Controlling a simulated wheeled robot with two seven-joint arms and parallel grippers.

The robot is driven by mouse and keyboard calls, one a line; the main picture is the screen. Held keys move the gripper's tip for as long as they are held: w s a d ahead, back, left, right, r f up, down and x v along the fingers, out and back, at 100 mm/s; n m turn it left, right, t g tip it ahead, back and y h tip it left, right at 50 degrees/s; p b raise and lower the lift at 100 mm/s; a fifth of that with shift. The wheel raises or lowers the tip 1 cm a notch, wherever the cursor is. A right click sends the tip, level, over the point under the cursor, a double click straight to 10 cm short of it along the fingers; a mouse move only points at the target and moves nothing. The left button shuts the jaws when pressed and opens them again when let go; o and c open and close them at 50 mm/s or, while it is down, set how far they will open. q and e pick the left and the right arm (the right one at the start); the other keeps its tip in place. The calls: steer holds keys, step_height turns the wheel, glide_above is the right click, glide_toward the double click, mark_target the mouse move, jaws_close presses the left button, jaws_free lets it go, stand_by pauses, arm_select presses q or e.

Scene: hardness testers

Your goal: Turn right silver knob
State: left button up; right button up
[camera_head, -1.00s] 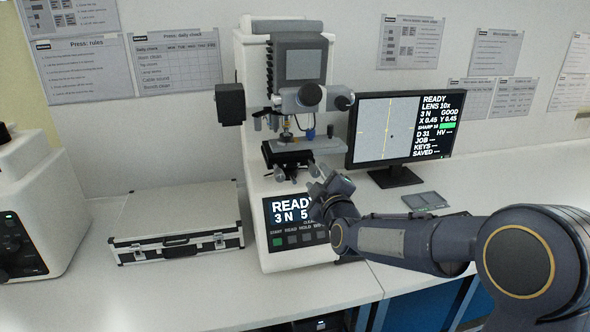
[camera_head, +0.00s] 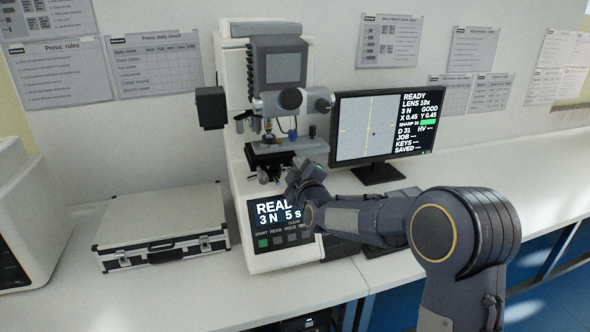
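A white hardness tester (camera_head: 237,150) stands on the bench with a dark stage (camera_head: 268,156) below its lens head. A silver knob (camera_head: 263,177) shows under the left part of the stage. The area of the right knob is covered by my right gripper (camera_head: 292,176), which is at the stage's front right, above the tester's display (camera_head: 277,213). Its fingers are small and partly hidden by its own body, so I cannot tell if they are open or touching a knob. My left gripper is not in view.
A monitor (camera_head: 383,128) showing READY stands right of the tester. A silver case (camera_head: 160,229) lies to the left, and another white machine (camera_head: 28,215) is at the left edge. The bench's right part (camera_head: 500,165) is clear.

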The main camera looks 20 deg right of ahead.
jaws_close()
steer(key=m+b, duration=0.8)
steer(key=m, duration=0.2)
steer(key=shift+f, duration=0.1)
steer(key=m+b, duration=0.3)
steer(key=m, duration=0.3)
steer(key=shift+d+m, duration=0.1)
steer(key=shift+m, duration=0.2)
steer(key=m+b, duration=0.1)
steer(key=m, duration=0.4)
steer(key=shift+m+b, duration=0.35)
steer(key=shift+m, duration=0.05)
steer(key=shift+m, duration=0.3)
